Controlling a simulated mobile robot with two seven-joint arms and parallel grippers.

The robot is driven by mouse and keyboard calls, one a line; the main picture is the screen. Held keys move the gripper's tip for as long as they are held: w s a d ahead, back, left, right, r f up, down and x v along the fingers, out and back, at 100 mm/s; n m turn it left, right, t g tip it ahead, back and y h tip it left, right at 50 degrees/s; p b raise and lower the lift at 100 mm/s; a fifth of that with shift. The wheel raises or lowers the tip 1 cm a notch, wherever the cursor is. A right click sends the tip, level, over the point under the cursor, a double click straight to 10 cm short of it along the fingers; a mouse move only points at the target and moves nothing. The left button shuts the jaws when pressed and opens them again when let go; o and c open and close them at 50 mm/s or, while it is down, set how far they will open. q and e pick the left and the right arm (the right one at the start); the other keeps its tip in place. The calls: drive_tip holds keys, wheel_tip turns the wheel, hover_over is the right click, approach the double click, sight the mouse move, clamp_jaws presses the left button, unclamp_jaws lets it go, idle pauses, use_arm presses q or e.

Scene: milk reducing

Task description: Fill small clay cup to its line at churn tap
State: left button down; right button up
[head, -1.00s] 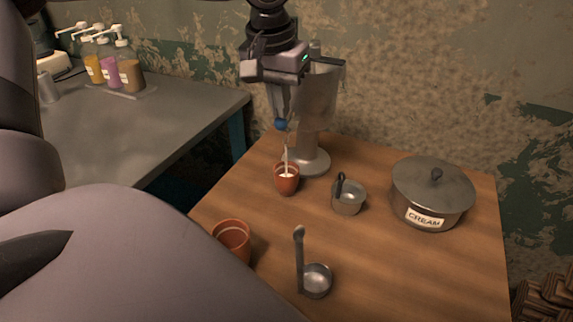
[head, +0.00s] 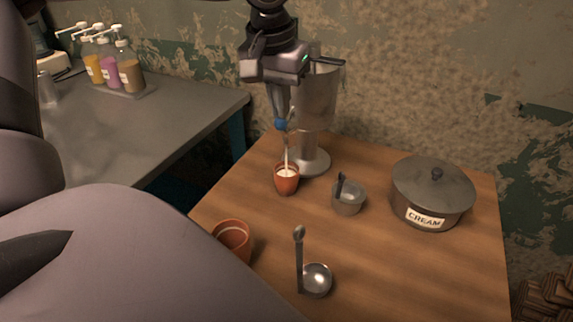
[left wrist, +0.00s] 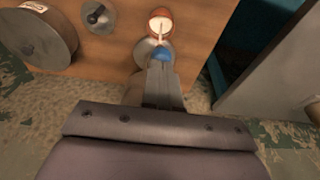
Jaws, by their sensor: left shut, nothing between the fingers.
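The small clay cup (head: 287,184) stands upright on the wooden table under the tap of the metal churn (head: 318,105). A thin white stream runs into it, and white milk shows inside below the rim. The cup also shows in the left wrist view (left wrist: 160,22). My left gripper (head: 283,120) is shut and empty, its fingertips at the blue tap knob (left wrist: 161,53). The fingers hide part of the tap and churn. A larger clay cup (head: 233,238) stands nearer, partly hidden by my own arm. My right gripper is not in view.
A lidded metal pot labelled CREAM (head: 425,222) stands at the right. A small metal pot (head: 348,198) with a dark handle and a ladle (head: 316,280) are on the table (head: 420,280). Pump bottles (head: 128,68) stand on the grey counter (head: 170,130) at left.

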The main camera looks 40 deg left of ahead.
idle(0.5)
use_arm(q)
drive_tip(key=w+p+v, duration=0.1)
drive_tip(key=p+v, duration=0.5)
drive_tip(key=v, duration=0.1)
drive_tip(key=shift+w+a, duration=0.15)
drive_tip(key=shift+a, duration=0.1)
